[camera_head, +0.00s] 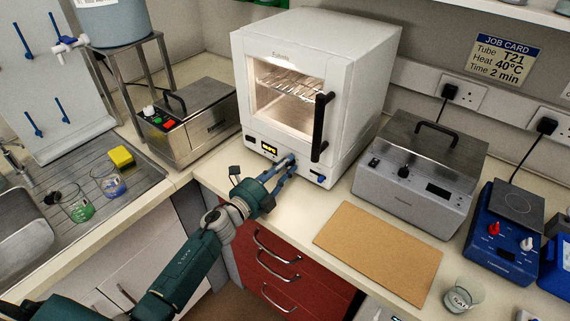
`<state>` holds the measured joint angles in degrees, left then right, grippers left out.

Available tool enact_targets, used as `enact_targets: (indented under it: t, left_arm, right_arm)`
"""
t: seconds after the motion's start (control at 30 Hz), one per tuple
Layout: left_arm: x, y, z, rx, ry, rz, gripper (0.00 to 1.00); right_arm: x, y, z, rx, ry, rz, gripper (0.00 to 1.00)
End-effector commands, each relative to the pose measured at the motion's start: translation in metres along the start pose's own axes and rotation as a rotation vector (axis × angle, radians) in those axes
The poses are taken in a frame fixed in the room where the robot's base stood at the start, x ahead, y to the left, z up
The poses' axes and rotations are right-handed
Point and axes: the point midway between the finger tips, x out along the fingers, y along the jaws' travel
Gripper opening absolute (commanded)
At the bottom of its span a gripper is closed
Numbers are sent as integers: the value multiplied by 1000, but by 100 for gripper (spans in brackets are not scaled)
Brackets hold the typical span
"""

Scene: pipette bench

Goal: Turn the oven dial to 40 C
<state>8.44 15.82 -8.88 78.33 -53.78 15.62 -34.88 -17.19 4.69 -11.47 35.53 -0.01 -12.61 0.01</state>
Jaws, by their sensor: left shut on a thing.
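The white oven (350,62) stands at the back of the bench with its door shut and its inside lit. A small lit display (269,149) is on its lower front; its digits are too small to read. My left gripper (285,168) is at the oven's lower front panel, right of the display. It is shut on the oven dial, which its fingers mostly hide. The dial's setting cannot be read. My right gripper is not in view.
The oven's black door handle (321,127) stands out just above my gripper. A steel bath (420,170) is to the right, a metal unit (190,125) to the left. A brown board (378,252) lies in front. A job card (502,60) reads T21, 40°C, 2 min.

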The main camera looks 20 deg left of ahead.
Motion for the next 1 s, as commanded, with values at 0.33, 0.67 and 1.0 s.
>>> enact_targets:
  t: [0.33, 0.67, 1.0]
  left_arm:
    - [-1, 3, -4, -206, 6, 6, 0]
    - [-1, 3, -4, -274, 5, 6, 0]
    - [-1, 4, -4, -278, 6, 6, 0]
  right_arm:
    - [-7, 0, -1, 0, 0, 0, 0]
    - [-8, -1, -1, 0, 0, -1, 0]
    - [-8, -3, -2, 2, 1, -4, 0]
